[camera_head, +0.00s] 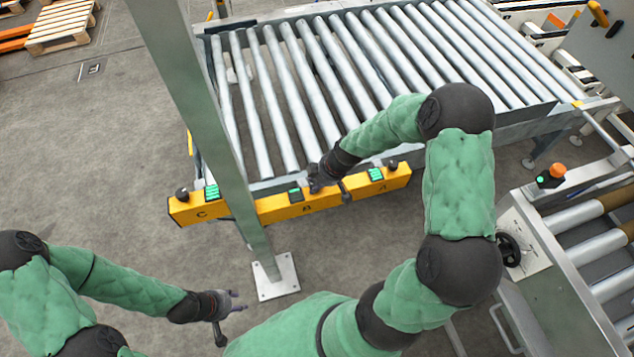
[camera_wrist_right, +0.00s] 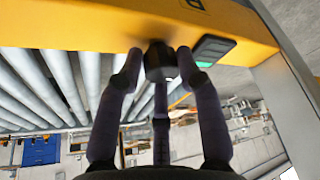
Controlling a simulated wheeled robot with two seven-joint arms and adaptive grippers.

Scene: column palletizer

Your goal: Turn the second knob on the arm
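The yellow beam (camera_head: 268,208), the arm with labels C, B and A, runs along the front of the roller conveyor. A black knob (camera_head: 181,194) stands at its C end and another knob (camera_head: 393,164) at its A end. My left gripper (camera_head: 238,301) is open and empty, low above the floor.
Green-lit switches (camera_head: 211,192) sit beside the knobs; one (camera_wrist_right: 208,50) is close to my right fingers. A grey-green post (camera_head: 205,110) stands in front of the beam, between my grippers. The roller conveyor (camera_head: 290,90) lies behind. Another conveyor (camera_head: 590,230) is at right.

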